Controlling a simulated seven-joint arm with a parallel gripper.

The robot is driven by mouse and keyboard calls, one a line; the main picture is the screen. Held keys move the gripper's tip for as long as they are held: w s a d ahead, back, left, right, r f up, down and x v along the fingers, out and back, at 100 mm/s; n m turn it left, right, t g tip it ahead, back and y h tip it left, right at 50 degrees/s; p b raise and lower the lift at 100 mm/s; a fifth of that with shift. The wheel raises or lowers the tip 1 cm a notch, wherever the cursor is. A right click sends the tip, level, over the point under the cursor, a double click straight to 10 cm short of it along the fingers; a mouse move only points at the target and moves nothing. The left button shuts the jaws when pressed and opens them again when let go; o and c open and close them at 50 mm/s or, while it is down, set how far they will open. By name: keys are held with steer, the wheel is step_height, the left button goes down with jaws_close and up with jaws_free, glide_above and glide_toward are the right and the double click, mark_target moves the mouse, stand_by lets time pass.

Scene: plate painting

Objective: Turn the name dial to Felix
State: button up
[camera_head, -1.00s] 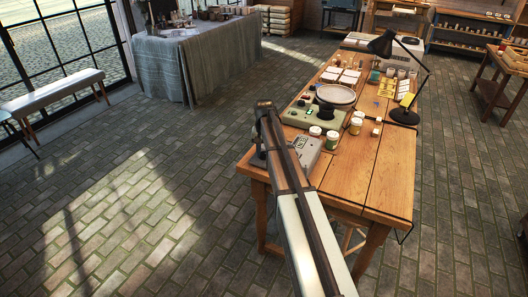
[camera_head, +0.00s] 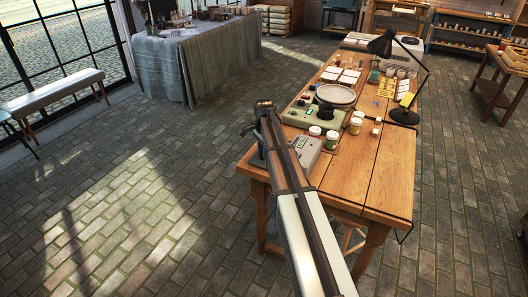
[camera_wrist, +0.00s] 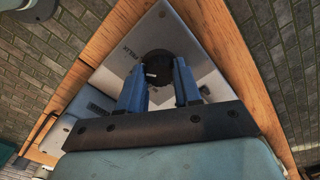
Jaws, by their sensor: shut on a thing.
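The name dial (camera_wrist: 155,57) is a dark round knob on a pale grey box in the wrist view. My gripper (camera_wrist: 161,72) has its two blue fingers on either side of the dial and is shut on it. A small white mark shows on the dial between the fingers. In the head view the grey box (camera_head: 308,150) sits at the near left corner of the table. My arm hides the dial and fingertips there.
The wooden table (camera_head: 360,180) has bare boards at its near right. A green device with a round plate (camera_head: 335,95), paint jars (camera_head: 355,126) and a black lamp (camera_head: 405,115) stand farther back. The brick floor left of the table is clear.

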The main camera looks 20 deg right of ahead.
steer(key=shift+m, duration=1.6)
steer(key=o, duration=1)
steer(key=shift+o, duration=0.2)
steer(key=shift+r, duration=0.15)
step_height(320, 180, up, 14)
steer(key=shift+f, duration=0.2)
